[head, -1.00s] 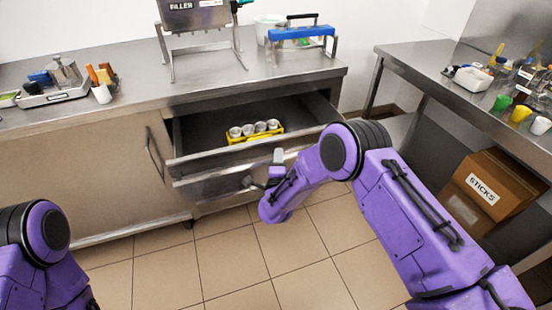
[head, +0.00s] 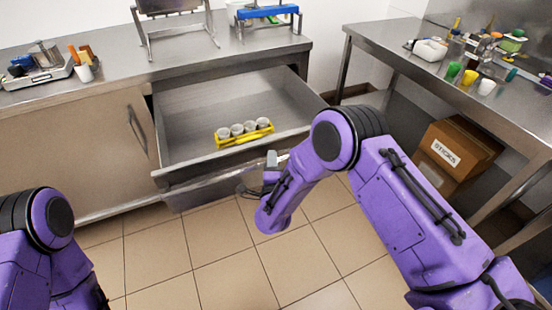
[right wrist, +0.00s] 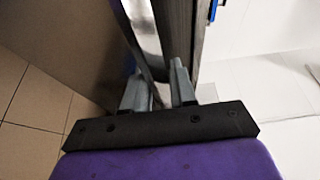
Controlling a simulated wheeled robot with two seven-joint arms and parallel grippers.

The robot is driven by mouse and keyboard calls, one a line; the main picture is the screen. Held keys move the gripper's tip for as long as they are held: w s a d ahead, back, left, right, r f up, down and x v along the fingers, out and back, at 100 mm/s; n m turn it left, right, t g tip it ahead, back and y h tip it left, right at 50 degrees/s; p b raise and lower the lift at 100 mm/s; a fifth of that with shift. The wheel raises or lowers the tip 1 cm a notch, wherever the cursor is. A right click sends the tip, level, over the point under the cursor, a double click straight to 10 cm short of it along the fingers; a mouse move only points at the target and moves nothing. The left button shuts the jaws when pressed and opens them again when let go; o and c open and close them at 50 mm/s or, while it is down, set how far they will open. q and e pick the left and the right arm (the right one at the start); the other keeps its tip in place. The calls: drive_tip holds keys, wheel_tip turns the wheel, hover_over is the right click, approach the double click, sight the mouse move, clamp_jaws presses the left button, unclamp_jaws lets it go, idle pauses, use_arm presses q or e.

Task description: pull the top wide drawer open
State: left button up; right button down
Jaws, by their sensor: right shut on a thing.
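The top wide drawer (head: 172,178) under the counter is pulled well out in the head view, and its grey interior shows. Inside it, near the front, is a yellow rack (head: 228,143) holding several pale cups. My right gripper (head: 250,189) is at the drawer's front, shut on the drawer's handle; the grip itself is mostly hidden by my wrist in the head view. In the right wrist view, my two right fingers (right wrist: 160,88) stand either side of the handle close against the drawer front. My left arm shows at the lower left, but its gripper is out of view.
A cabinet door with a handle (head: 138,130) is left of the drawer. The counter (head: 110,85) carries a metal stand, a blue-topped frame and a scale. A second table (head: 400,55) stands right, with a cardboard box (head: 455,150) below it. The tiled floor before the drawer is clear.

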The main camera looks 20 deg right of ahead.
drive_tip(key=shift+s, duration=0.15)
drive_tip(key=c, duration=1)
unclamp_jaws()
drive_tip(key=b+v, duration=0.1)
drive_tip(key=v, duration=0.9)
drive_tip(key=shift+s, duration=0.3)
drive_tip(key=shift+a, duration=0.1)
